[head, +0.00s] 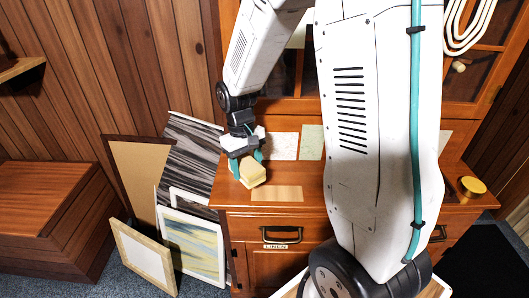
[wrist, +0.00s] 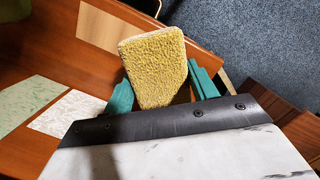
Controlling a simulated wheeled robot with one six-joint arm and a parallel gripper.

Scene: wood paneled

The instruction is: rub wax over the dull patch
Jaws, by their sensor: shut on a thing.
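My gripper (head: 247,162) has its teal fingers shut on a yellow block-shaped pad (head: 249,174) with a rough, sponge-like face, also seen in the wrist view (wrist: 155,65). The pad hangs tilted over the front left of the orange-brown cabinet top (head: 300,208). A paler, dull rectangular patch (head: 277,193) lies on that top, just right of the pad in the head view; it also shows in the wrist view (wrist: 108,27). I cannot tell whether the pad touches the wood. A gold round tin (head: 471,187) stands at the cabinet's right end.
Pale sample sheets (head: 284,146) lie behind the patch. Framed pictures and boards (head: 190,243) lean at the cabinet's left side. A wooden chest (head: 45,210) stands far left. My arm hides the middle of the cabinet top.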

